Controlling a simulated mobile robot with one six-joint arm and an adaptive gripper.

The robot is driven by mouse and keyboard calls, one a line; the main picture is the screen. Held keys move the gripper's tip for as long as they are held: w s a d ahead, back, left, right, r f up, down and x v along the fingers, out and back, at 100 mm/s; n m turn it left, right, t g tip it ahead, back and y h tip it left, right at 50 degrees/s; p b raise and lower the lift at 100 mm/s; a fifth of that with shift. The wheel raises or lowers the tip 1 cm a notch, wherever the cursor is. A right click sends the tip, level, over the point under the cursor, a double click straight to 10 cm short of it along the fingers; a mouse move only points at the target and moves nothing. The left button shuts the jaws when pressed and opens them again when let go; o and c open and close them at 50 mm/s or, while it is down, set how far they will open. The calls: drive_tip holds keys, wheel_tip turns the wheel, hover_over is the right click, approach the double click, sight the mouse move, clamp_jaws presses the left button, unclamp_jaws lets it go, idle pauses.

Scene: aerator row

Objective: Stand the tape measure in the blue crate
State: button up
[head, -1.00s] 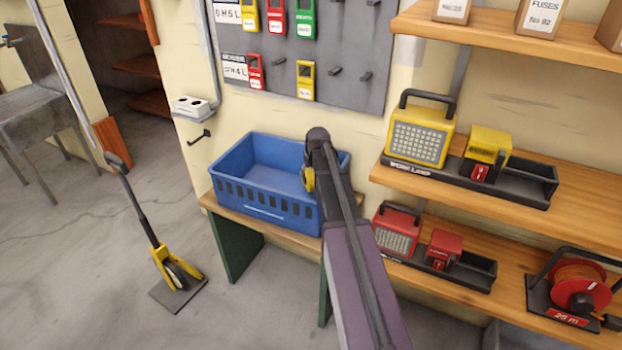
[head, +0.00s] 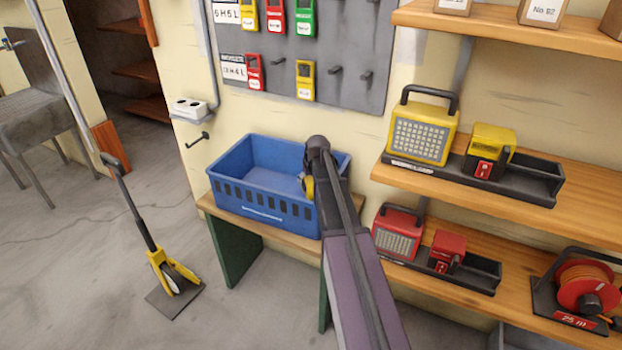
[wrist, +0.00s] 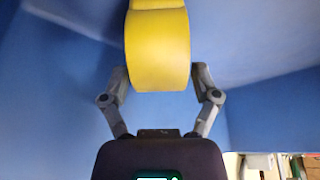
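The blue crate (head: 262,205) stands on a narrow wooden bench against the wall. My gripper (wrist: 160,80) reaches down inside the crate's right end. In the wrist view a yellow tape measure (wrist: 158,50) sits between the two fingers, which appear closed against its sides. In the head view a bit of the tape measure (head: 309,187) shows beside my arm, inside the crate. Blue crate walls fill most of the wrist view behind it. Whether the tape measure touches the crate floor is hidden.
The bench (head: 283,236) has a green leg. Wooden shelves to the right hold a yellow work lamp (head: 421,133), a red lamp (head: 397,234) and a cable reel (head: 583,290). A grey pegboard (head: 350,60) hangs above the crate. The crate's left part looks empty.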

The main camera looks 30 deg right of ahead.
drive_tip(key=shift+r, duration=0.2)
idle(0.4)
drive_tip(key=p+v, duration=1.1)
drive_tip(key=v, duration=0.1)
idle(0.4)
idle(0.6)
